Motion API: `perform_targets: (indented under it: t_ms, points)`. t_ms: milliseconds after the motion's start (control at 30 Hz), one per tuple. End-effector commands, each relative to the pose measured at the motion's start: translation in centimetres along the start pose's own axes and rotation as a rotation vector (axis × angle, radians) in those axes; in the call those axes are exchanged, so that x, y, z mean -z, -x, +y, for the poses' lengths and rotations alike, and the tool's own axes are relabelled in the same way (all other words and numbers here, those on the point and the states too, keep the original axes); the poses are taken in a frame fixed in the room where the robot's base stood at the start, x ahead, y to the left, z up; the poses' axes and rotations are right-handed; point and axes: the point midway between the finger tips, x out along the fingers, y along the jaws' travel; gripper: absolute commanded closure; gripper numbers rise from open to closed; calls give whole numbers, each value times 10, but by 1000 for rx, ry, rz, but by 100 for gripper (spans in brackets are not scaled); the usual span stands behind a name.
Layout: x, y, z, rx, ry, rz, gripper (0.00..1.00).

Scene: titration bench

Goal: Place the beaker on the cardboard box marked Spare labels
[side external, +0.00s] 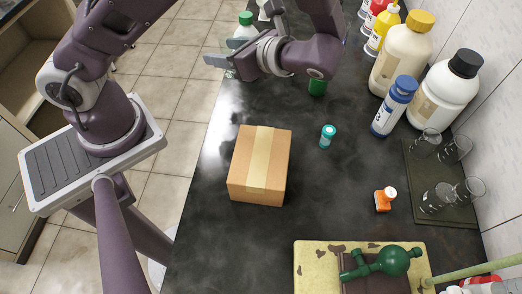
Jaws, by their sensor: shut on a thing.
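A brown cardboard box (241,165) with a tan tape strip sits closed on the dark bench, left of the middle. No marking is readable on it. My gripper (222,53) is beyond the box, near the far left edge of the bench, its two grey fingers pointing left. Its jaws are shut on the beaker, but the clear glass is hardly visible against the bottle and bench behind it. The gripper is apart from the box. Several other clear glass vessels (437,198) stand on a dark mat at the right.
A green-capped bottle (245,25) stands by my gripper. A small teal-capped vial (327,136) is right of the box; an orange bottle (385,199) is farther right. Large bottles (402,55) line the wall. A yellow board (312,265) with a green-knobbed device is in front.

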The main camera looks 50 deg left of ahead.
Motion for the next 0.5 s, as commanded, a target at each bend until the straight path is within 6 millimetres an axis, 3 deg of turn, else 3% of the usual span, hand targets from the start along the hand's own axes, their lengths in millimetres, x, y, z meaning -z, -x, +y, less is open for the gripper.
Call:
perform_targets:
  t_ms: [133, 267, 367, 500]
  points:
    - [8, -3, 51, -232, 95, -7, 89]
    - [17, 8, 101, -484, 198, -11, 89]
    - [24, 27, 136, -707, 291, -14, 89]
    - [35, 69, 173, -1059, 437, -20, 89]
